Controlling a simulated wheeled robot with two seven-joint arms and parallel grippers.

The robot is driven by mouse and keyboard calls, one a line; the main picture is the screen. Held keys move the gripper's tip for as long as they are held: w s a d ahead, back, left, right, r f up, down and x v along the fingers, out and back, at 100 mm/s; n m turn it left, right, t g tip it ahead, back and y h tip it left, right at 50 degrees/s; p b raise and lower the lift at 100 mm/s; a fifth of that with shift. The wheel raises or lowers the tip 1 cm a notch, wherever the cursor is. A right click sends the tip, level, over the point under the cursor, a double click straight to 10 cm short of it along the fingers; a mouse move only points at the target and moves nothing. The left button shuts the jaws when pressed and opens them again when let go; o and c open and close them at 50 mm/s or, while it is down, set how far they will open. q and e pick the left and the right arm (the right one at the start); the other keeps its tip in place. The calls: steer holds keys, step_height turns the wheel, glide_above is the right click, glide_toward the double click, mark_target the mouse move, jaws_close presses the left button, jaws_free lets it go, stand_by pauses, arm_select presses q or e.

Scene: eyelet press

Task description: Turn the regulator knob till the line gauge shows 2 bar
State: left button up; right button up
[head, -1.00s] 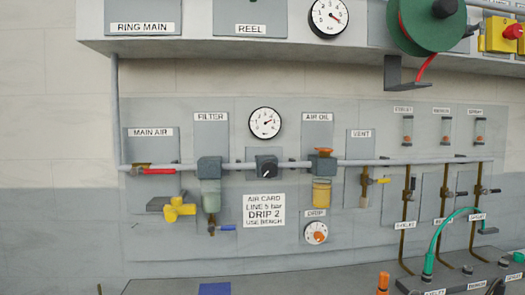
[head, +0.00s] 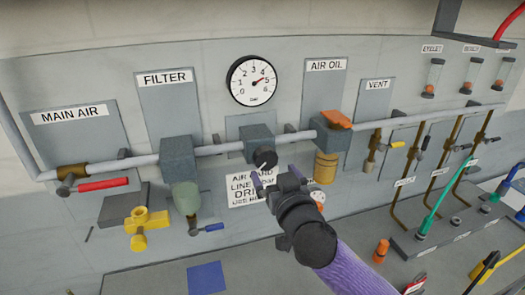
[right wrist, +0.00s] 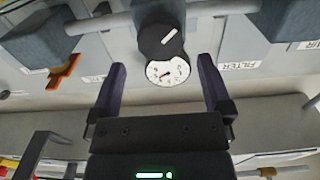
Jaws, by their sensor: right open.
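The black regulator knob (head: 265,158) sits on the front of a grey block on the air pipe, with a white pointer line that shows in the right wrist view (right wrist: 160,38). The gauge also shows between my fingers in the right wrist view (right wrist: 168,72). My right gripper (head: 275,178) is open and empty, just below and in front of the knob, apart from it. My left gripper is out of view.
A filter (head: 185,195) hangs left of the regulator, and an air oil unit (head: 326,165) hangs to the right. The air card (head: 240,190) is partly hidden behind my right gripper. The red main air handle (head: 103,184) is at the left. A blue square (head: 206,278) lies on the bench.

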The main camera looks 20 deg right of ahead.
mark_target(267, 163)
steer(key=w, duration=0.6)
steer(key=shift+a+f, duration=0.1)
steer(key=shift+w, duration=0.15)
steer(key=c, duration=1.1)
